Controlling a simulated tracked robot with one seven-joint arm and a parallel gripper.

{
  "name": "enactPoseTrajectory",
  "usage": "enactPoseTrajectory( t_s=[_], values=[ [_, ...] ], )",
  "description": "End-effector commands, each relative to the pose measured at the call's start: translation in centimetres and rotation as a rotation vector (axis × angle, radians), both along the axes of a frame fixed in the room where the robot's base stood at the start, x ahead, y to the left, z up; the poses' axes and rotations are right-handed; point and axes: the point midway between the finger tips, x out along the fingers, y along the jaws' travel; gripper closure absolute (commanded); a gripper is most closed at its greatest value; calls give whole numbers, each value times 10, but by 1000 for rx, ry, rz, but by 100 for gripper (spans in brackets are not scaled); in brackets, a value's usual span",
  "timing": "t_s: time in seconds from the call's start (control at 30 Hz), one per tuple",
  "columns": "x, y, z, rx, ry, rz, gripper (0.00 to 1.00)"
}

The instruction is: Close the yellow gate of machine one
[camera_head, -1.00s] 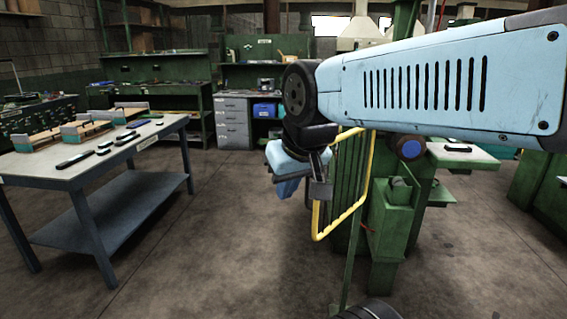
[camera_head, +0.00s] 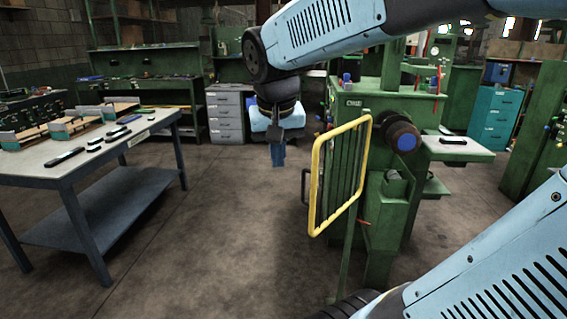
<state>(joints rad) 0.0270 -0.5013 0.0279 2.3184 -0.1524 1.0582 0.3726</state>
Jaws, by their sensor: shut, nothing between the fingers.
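The yellow-framed gate (camera_head: 317,190) with dark green bars stands swung out at the left side of the green machine (camera_head: 385,100). A dark handle (camera_head: 305,186) sits on the gate's left edge. My gripper (camera_head: 278,160) hangs pointing down, to the left of the gate and apart from it in the picture. It is shut and empty; its fingertips look small from here. The machine has a dark round spindle with a blue face (camera_head: 406,142) just right of the gate. A small plate on the machine's front is too small to read surely.
A grey table (camera_head: 60,172) with trays and several dark tools stands at the left. Grey drawers (camera_head: 226,118) and green benches line the back. A side shelf (camera_head: 455,148) juts from the machine at right. The floor between table and gate is clear.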

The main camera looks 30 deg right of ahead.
Motion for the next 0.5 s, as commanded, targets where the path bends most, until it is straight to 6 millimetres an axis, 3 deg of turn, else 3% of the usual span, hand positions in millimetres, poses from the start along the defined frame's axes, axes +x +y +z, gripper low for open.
enactPoseTrajectory(
  t_s=[0.5],
  values=[
    [121, -48, -2, -180, 193, -586, 100]
  ],
)
